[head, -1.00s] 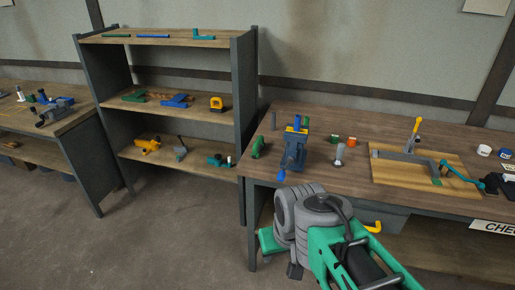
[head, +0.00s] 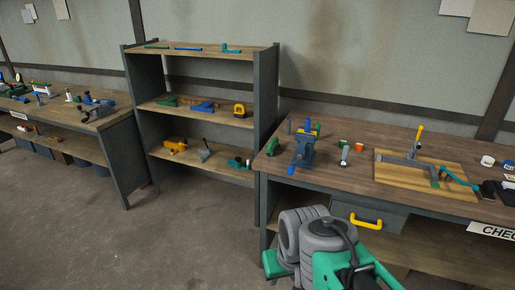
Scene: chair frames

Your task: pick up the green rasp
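A long, thin green tool (head: 157,47) lies flat at the left of the top shelf in the head view; it may be the green rasp, but it is too small to tell. A blue bar (head: 188,49) and a teal angled tool (head: 231,50) lie beside it. Other green things are a piece (head: 167,101) on the middle shelf and an upright piece (head: 273,147) at the left of the right bench. My arm is folded low in front of the right bench, well away from the shelf. My gripper does not show.
The shelf unit (head: 264,97) stands between the left bench (head: 112,119) and the right bench (head: 350,182). The right bench carries a blue vise (head: 304,151) and a wooden board (head: 399,178). A yellow drawer handle (head: 366,222) sticks out below. The floor (head: 130,240) at left is clear.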

